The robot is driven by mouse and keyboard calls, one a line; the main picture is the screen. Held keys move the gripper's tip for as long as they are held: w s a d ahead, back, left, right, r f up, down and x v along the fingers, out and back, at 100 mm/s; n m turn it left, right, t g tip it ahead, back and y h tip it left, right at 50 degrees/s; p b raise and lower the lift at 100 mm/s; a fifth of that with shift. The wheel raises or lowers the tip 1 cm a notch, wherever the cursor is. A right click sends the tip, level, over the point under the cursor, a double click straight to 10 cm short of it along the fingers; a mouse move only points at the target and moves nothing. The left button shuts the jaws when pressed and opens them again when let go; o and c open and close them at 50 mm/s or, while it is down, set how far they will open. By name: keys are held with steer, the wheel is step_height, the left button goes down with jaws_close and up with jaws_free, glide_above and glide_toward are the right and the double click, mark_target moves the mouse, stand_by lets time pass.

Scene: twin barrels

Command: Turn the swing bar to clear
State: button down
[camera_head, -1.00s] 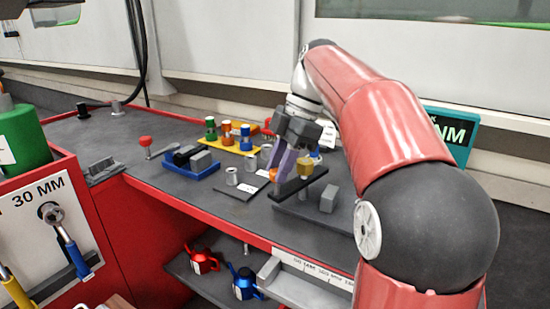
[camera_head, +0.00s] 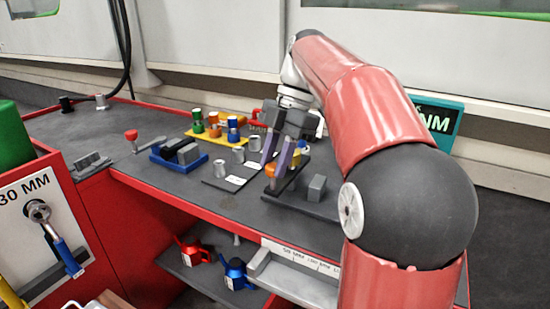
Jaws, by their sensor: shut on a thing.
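The swing bar (camera_head: 291,173) is a dark bar on a dark base plate (camera_head: 318,208) at the right of the grey bench. It lies at a slant, its near end to the left and its far end to the right. My gripper (camera_head: 278,162) points down at the bar from behind, with its purplish fingers around an orange piece (camera_head: 270,168). The gripper is shut on this piece, which seems to belong to the bar. The bar hides part of the grip. A yellow-orange block (camera_head: 290,180) shows just behind the bar.
A grey block (camera_head: 317,187) stands on the plate right of the bar. My arm covers the right side.

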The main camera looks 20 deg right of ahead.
steer(key=c, duration=1.2)
jaws_free()
steer(key=shift+o, duration=0.4)
